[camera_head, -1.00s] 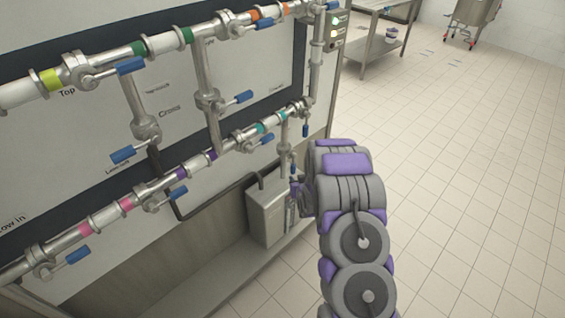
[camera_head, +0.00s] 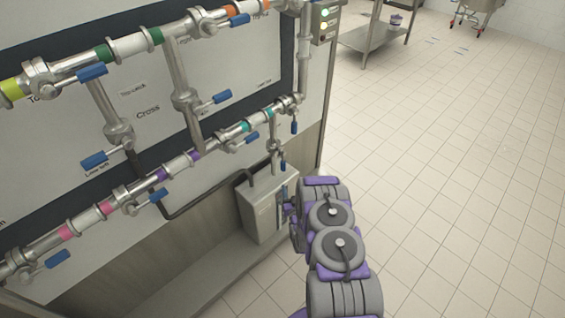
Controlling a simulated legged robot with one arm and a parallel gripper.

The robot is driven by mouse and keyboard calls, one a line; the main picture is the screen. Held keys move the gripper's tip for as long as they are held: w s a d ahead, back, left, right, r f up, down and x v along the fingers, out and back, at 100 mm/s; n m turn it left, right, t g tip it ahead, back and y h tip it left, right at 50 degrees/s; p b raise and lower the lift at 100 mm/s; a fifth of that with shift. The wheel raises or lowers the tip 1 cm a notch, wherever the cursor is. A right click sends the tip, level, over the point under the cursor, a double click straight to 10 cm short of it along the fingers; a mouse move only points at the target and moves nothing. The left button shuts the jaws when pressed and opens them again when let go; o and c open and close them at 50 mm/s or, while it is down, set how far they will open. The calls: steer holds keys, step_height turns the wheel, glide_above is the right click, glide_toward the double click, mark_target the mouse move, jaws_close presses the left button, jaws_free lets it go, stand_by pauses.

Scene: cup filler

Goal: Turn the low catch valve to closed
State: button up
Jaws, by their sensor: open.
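A short vertical pipe (camera_head: 273,150) drops from the right end of the lower pipe run toward a grey box. A small valve with a blue handle (camera_head: 283,166) sits on this pipe, with the handle hanging down. It appears to be the low catch valve, but no label for it is readable. My gripper (camera_head: 285,203) is only partly visible in front of the grey box, just below that blue handle, mostly hidden by my grey and purple arm. It is open and appears apart from the handle.
The grey box (camera_head: 262,212) stands on a ledge (camera_head: 195,275) under the panel. Another blue handle (camera_head: 294,127) hangs close by, up and right. Several blue-handled valves line both pipe runs. A control box with lit green lamps (camera_head: 325,20) is above. Tiled floor (camera_head: 450,180) at right is clear.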

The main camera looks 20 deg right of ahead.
mark_target(284, 164)
steer(key=b+x, duration=0.3)
steer(key=x, duration=1.1)
steer(key=shift+w+b, duration=0.35)
steer(key=shift+w+a, duration=0.15)
steer(key=shift+w, duration=0.5)
steer(key=shift+c, duration=0.3)
steer(key=shift+c, duration=0.6)
jaws_close()
